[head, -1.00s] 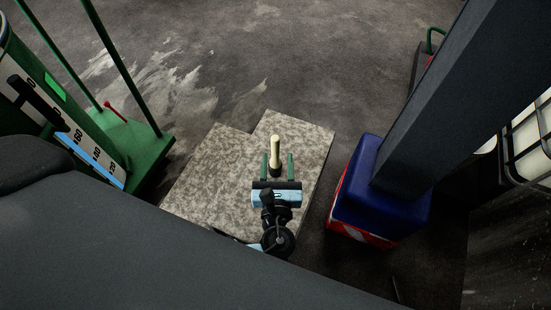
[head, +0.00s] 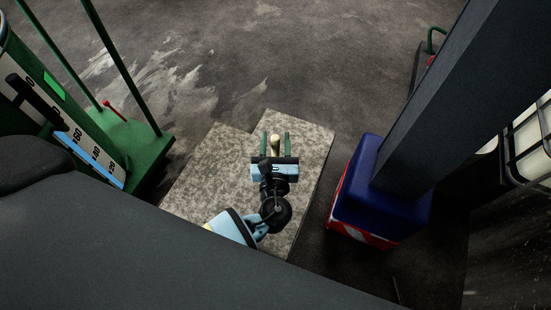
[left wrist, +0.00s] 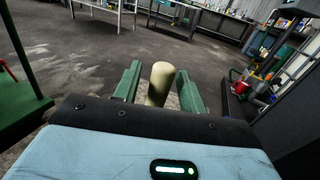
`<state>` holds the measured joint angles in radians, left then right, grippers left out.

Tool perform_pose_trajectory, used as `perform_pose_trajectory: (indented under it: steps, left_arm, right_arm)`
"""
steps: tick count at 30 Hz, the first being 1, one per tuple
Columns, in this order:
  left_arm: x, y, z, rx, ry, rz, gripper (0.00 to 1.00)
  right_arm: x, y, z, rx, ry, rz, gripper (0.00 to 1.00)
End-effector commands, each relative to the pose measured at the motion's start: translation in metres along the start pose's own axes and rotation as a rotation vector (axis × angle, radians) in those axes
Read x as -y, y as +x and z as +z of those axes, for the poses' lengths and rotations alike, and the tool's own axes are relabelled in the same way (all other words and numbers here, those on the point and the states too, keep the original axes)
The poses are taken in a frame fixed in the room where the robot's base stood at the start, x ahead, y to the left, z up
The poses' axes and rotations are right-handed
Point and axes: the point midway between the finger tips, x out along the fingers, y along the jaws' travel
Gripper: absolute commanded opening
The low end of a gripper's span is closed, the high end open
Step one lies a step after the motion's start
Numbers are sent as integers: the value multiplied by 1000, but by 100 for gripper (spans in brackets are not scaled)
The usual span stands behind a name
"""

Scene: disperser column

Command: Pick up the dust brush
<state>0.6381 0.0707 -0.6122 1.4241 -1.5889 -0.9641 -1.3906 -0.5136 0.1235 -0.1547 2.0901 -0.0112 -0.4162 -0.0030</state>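The dust brush shows as a pale cream handle (head: 275,143) above the mottled stone slab (head: 213,170); its lower part is hidden behind my gripper. My left gripper (head: 276,134) has its two green fingers apart, one on each side of the handle. In the left wrist view the rounded handle (left wrist: 161,82) stands between the fingers (left wrist: 160,80), with a narrow gap visible on each side, so it does not look clamped. My right gripper is not in view.
A green wheeled frame with tall posts (head: 135,140) stands at the left. A dark blue box with a red and white base (head: 360,195) is right of the slab. A caged white tank (head: 535,140) is at the far right. Floor beyond the slab is clear.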

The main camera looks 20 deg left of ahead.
Motion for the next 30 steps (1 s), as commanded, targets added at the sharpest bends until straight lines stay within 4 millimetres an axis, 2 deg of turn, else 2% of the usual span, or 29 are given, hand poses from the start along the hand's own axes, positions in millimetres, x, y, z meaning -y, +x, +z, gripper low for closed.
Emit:
perform_pose_trajectory:
  steps: [1,9,20,25,29,30]
  left_arm:
    - [0,0,0,0,0,0,34]
    - [0,0,0,0,0,0,0]
    - [0,0,4,1,-2,0,0]
    - [0,0,18,2,-3,1,0]
    - [0,0,38,3,-6,1,0]
    - [-1,-6,38,-1,-2,0,0]
  right_arm:
    - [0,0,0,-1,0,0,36]
    - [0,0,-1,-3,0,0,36]
    - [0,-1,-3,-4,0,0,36]
    - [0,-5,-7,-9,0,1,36]
    - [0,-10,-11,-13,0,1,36]
    - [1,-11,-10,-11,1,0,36]
